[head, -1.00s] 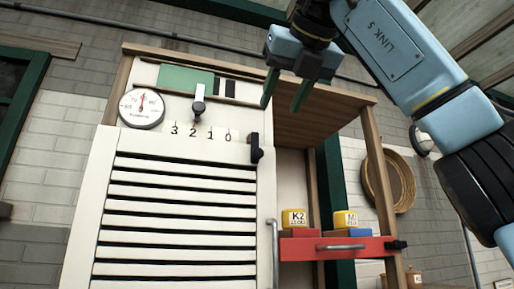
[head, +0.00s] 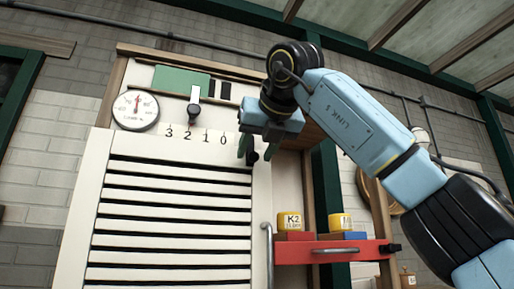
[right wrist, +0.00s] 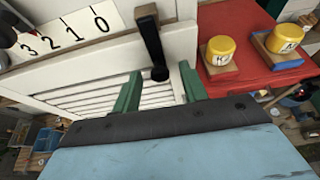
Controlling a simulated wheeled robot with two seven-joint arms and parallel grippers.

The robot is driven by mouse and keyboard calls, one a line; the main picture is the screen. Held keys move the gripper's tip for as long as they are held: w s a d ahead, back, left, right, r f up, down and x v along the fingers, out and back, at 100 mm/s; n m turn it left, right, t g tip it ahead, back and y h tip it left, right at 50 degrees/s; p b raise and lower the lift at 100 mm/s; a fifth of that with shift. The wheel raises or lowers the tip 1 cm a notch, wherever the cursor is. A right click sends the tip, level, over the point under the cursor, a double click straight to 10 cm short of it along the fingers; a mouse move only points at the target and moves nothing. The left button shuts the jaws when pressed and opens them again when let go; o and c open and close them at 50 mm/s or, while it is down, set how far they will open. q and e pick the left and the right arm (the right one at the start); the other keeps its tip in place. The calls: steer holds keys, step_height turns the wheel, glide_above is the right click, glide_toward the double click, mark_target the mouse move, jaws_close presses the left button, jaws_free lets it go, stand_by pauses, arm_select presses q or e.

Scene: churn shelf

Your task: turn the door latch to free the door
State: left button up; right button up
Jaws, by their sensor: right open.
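The door latch is a small black lever (right wrist: 151,38) at the upper right edge of the white slatted door (head: 172,215). In the head view only its lower end (head: 252,157) shows; my gripper covers the rest. In the right wrist view it hangs down, with a round knob at its lower end. My right gripper (head: 250,154) is open, with its green fingertips at the latch. In the right wrist view its fingers (right wrist: 158,92) stand apart on either side of the latch knob. I cannot tell whether they touch it. My left gripper is not in view.
A dial gauge (head: 136,110) and a slider (head: 193,108) above a 3 2 1 0 scale sit on the panel above the door. A red shelf (head: 345,250) with yellow pots (head: 290,222) is at the right. A vertical grey handle (head: 267,245) is on the door's right edge.

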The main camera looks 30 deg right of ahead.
jaws_close()
steer(key=n+h, duration=0.1)
steer(key=d+n+p, duration=0.1)
steer(key=shift+s+r+n+h, duration=0.15)
steer(key=shift+n+h, duration=0.15)
steer(key=shift+h, duration=0.1)
steer(key=d+r+n+h+p, duration=0.1)
steer(key=n+h, duration=0.1)
steer(key=n, duration=0.1)
steer(key=r+n+t+h, duration=0.1)
steer(key=n, duration=0.3)
steer(key=d+r+n+h+p, duration=0.1)
steer(key=n+h, duration=0.1)
steer(key=n, duration=0.2)
steer(key=shift+s+d+r+h+p, duration=0.15)
steer(key=shift+s+d+h+p, duration=0.15)
steer(key=shift+r, duration=0.1)
stand_by(0.5)
